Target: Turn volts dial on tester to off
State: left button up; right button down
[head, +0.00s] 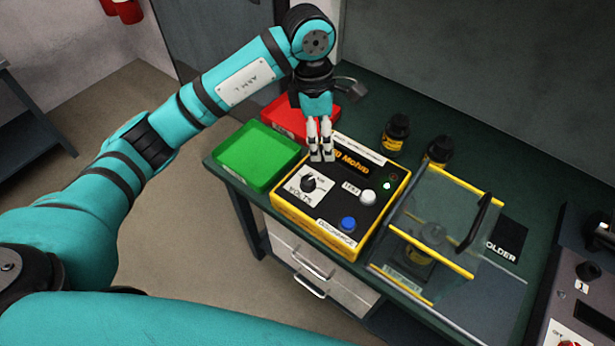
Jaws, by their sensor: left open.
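The tester (285,205) is a yellow box with a black top, standing on the green workbench. Its volts dial (308,184) is a black knob on a white label near the box's left side; I cannot read its setting. A white button (368,197) and a blue button (348,224) sit to its right and below. My left gripper (322,157) points down over the tester's back left edge, just behind the dial and apart from it. Its fingers are close together but open, with nothing visible between them. My right gripper is not in view.
A green tray (256,155) and a red tray (285,113) lie left of and behind the tester. A clear yellow-edged case (445,215) stands close on the right. Two black bottles (396,132) (440,149) stand behind. A drawer unit (318,275) is below.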

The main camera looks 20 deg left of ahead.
aim_at(308, 179)
pick_arm(q)
jog(key=shift+y, duration=0.8)
jog(key=a+f+p, duration=0.1)
jog(key=f, duration=0.4)
jog(key=a+f+p, duration=0.1)
jog(key=f, duration=0.5)
jog(key=a+f+p, duration=0.1)
jog(key=f, duration=0.4)
jog(key=shift+w+a+f, duration=0.1)
jog(key=shift+w+f, duration=0.1)
jog(key=shift+w, duration=0.1)
jog(key=c, duration=1.1)
jog(key=shift+c, duration=0.2)
